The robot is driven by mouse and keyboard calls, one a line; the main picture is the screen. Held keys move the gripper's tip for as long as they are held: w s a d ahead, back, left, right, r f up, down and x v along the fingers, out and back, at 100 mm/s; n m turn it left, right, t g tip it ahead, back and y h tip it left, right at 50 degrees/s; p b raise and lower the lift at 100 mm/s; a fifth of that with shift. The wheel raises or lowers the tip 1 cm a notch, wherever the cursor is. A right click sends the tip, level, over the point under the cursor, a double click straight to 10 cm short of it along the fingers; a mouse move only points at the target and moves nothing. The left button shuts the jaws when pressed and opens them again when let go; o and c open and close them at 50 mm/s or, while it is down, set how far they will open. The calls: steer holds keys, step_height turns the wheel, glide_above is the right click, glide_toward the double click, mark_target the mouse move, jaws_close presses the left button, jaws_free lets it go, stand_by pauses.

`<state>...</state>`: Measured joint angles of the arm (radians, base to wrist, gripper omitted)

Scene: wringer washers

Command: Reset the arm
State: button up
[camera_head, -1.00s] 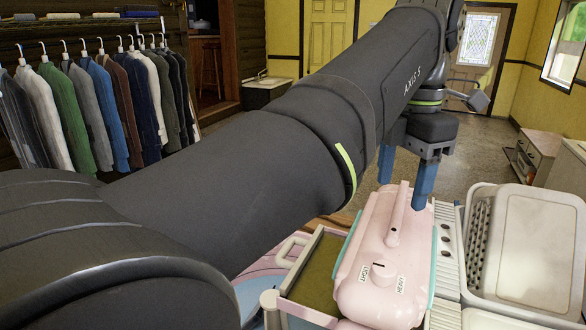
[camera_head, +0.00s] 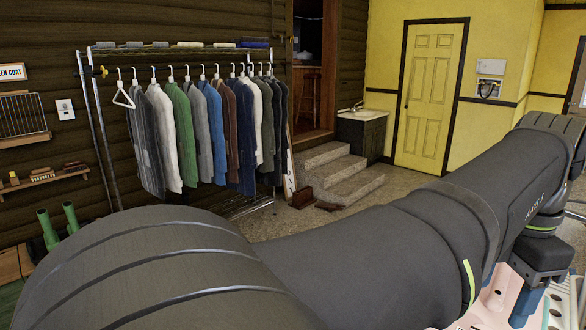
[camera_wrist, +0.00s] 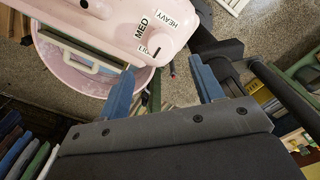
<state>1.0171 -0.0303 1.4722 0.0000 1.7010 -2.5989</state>
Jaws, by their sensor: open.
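My gripper (camera_wrist: 162,66) is open, with its two blue fingers spread apart and nothing between them in the wrist view. The pink wringer head (camera_wrist: 110,30) fills the top left of that view, just beyond the fingers. Its dial is marked HEAVY and MED, with a third label partly hidden. I cannot tell whether a finger touches it. In the head view my gripper is at the lower right edge, over a small visible part of the pink wringer head (camera_head: 484,317). My arm hides most of the washer there.
A rack of coats (camera_head: 215,130) stands at the left by the log wall. Stone steps (camera_head: 340,180), a dark cabinet with a sink (camera_head: 360,135) and a yellow door (camera_head: 432,95) are behind. A pink tub (camera_wrist: 75,82) lies under the wringer. Floor beyond my arm is open.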

step_height(320, 180, down, 9)
steer(key=shift+f, duration=0.1)
stand_by(0.5)
step_height(320, 180, up, 18)
step_height(320, 180, down, 18)
steer(key=shift+r, duration=0.1)
steer(key=m, duration=0.3)
steer(key=shift+m, duration=0.4)
steer(key=m, duration=0.4)
steer(key=shift+m, duration=0.3)
steer(key=m, duration=0.3)
steer(key=shift+m, duration=2.4)
